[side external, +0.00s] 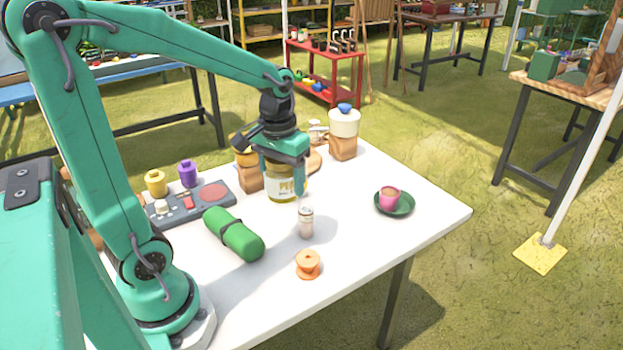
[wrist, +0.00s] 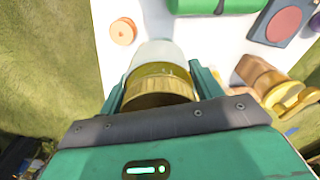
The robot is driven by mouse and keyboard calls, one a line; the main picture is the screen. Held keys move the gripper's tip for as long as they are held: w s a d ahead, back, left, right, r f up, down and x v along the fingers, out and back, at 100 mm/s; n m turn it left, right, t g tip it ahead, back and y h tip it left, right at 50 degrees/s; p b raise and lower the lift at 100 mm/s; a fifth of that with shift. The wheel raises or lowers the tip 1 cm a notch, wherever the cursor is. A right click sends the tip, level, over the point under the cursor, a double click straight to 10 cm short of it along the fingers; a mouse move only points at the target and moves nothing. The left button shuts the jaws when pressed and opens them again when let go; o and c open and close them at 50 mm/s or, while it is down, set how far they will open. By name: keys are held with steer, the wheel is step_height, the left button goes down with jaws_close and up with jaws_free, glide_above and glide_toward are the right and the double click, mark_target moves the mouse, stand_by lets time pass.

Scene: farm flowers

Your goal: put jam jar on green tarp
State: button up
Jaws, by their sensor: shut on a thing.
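The jam jar (side external: 284,187) is a glass jar with yellowish contents and a pale label. My gripper (side external: 285,176) is shut on it from above, a finger on each side. The jar is upright; I cannot tell whether its base touches the table. In the wrist view the jar's gold lid (wrist: 160,92) sits between the fingers. The green tarp (side external: 231,233) is a rolled bundle with a dark strap, lying on the table in front and to the left of the jar. Part of the tarp (wrist: 216,5) shows at the top of the wrist view.
A small shaker (side external: 305,222) stands between the jar and an orange spool-like piece (side external: 308,264). A pink cup (side external: 389,197) sits on a green saucer (side external: 408,208) at right. A grey panel (side external: 214,204) lies behind the tarp. A white-and-wood canister (side external: 343,146) stands behind. The right front tabletop is clear.

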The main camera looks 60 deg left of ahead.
steer(key=s+a, duration=0.1)
steer(key=s, duration=0.5)
steer(key=shift+s+a+r+n, duration=0.2)
steer(key=shift+s+r+n, duration=0.05)
steer(key=shift+s+n, duration=0.15)
steer(key=shift+a, duration=0.1)
glide_above(227, 216)
step_height(227, 216, down, 7)
steer(key=shift+s, duration=0.1)
steer(key=shift+f, duration=2)
steer(key=shift+f, duration=0.1)
steer(key=o, duration=1.3)
